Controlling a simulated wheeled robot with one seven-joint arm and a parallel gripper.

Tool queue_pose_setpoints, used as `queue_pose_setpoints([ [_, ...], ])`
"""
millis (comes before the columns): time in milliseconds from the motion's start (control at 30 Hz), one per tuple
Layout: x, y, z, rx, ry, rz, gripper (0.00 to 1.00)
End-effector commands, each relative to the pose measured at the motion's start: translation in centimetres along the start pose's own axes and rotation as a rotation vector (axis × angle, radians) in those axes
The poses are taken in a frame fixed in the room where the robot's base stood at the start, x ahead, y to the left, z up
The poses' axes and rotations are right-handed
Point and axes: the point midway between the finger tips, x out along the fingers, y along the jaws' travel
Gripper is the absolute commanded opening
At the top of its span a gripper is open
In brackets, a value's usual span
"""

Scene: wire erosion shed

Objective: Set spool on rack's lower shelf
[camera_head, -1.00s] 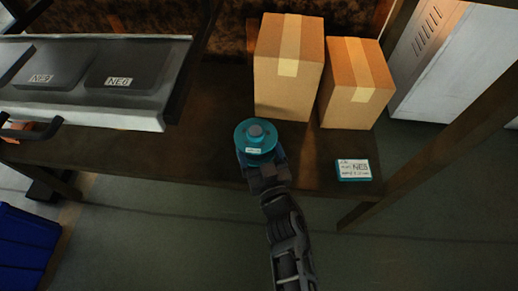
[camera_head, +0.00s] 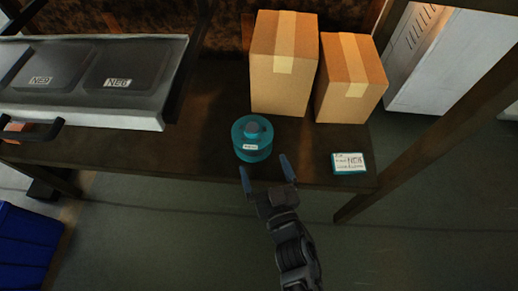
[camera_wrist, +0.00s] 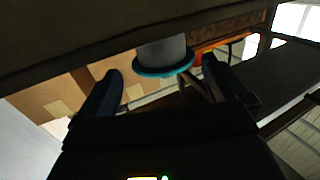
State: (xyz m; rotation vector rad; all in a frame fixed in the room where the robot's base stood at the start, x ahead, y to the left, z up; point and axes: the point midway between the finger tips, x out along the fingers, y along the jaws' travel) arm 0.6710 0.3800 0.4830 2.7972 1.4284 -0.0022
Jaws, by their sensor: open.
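The teal spool (camera_head: 252,139) stands upright on the brown shelf (camera_head: 215,150) of the rack, near its front edge. It has a small white label and a grey hub on top. My gripper (camera_head: 265,172) is open and empty just in front of the spool, with its two blue fingers apart. In the wrist view the spool (camera_wrist: 163,58) shows beyond and between the open fingertips (camera_wrist: 162,70), seemingly clear of both. Whether a finger still touches the spool cannot be told.
Two cardboard boxes (camera_head: 284,68) (camera_head: 352,82) stand behind and right of the spool. A teal labelled card or small box (camera_head: 349,162) lies at the shelf's front right. A grey tray with dark bins (camera_head: 85,118) is at left. A blue crate (camera_head: 28,243) is on the floor.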

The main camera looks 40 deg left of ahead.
Motion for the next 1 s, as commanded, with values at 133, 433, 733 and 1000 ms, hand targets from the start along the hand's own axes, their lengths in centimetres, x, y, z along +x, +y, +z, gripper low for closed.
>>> queue_pose_setpoints([
  [133, -2.7, 0.0, -0.1, 0.001, 0.0, 0.001, 1.0],
  [433, -4.6, 0.0, 0.0, 0.0, 0.001, 0.001, 1.0],
  [733, -5.9, 0.8, 0.1, -0.002, -0.005, 0.025, 1.0],
  [1000, -18.3, 5.9, -1.1, -0.015, -0.057, 0.244, 1.0],
])
